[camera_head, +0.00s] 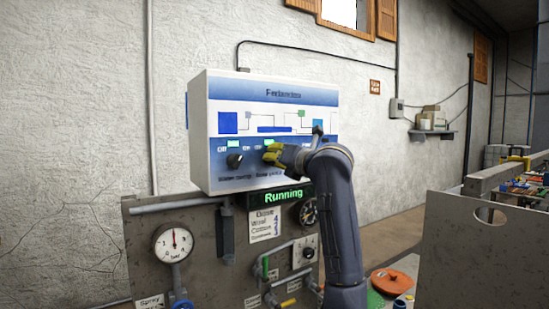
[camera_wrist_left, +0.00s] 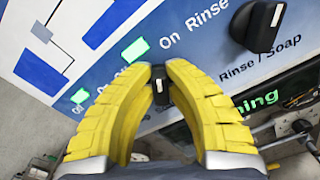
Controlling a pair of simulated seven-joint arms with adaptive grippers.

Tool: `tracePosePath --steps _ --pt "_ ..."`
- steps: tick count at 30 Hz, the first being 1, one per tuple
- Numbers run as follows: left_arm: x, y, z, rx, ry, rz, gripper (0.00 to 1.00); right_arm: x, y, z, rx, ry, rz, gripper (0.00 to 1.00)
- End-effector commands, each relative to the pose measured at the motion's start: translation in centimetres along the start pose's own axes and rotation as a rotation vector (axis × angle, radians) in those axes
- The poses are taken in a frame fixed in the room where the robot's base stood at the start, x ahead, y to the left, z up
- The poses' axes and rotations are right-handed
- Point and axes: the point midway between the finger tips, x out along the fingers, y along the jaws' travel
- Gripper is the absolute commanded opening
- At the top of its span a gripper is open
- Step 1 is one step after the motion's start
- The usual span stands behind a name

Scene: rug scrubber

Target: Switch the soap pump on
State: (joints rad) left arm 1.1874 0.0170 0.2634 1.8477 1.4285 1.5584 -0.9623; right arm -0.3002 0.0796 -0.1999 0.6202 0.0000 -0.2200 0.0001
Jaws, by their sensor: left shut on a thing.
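The control box (camera_head: 206,118), white with a blue front, hangs on the wall in the head view. My left gripper (camera_head: 270,153), with yellow fingers, is at the lower middle of its front. In the left wrist view my left gripper (camera_wrist_left: 160,92) is shut on a small black knob (camera_wrist_left: 160,86) with a white mark. The knob's lower part is hidden by the fingers. A lit green lamp (camera_wrist_left: 135,50) and the words "On Rinse" are just above it. The knob's own label is hidden, so its setting cannot be told. My right gripper is not in view.
Another black knob (camera_head: 235,160) is left of the gripper. A larger knob (camera_wrist_left: 258,25) marked "Rinse / Soap" is close by in the left wrist view. Below the box are a green "Running" display (camera_head: 283,195), a gauge (camera_head: 174,243) and pipes.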

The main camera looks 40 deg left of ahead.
Motion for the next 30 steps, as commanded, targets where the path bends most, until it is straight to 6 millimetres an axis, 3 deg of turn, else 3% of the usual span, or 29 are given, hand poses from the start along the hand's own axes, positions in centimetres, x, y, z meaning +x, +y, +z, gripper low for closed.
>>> tracePosePath --steps 1,6,17,30 --pt "0.0 0.0 0.0 0.001 0.001 0.001 0.18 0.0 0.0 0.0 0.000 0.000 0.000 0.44" --pt "0.0 0.0 0.0 0.000 0.001 0.000 0.38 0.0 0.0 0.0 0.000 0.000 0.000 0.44" --pt "-0.6 0.0 0.0 0.000 0.000 0.000 0.38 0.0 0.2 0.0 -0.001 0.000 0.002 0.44" --pt "-7.5 -0.1 0.0 -0.001 -0.001 -0.002 0.38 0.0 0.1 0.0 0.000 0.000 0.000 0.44"
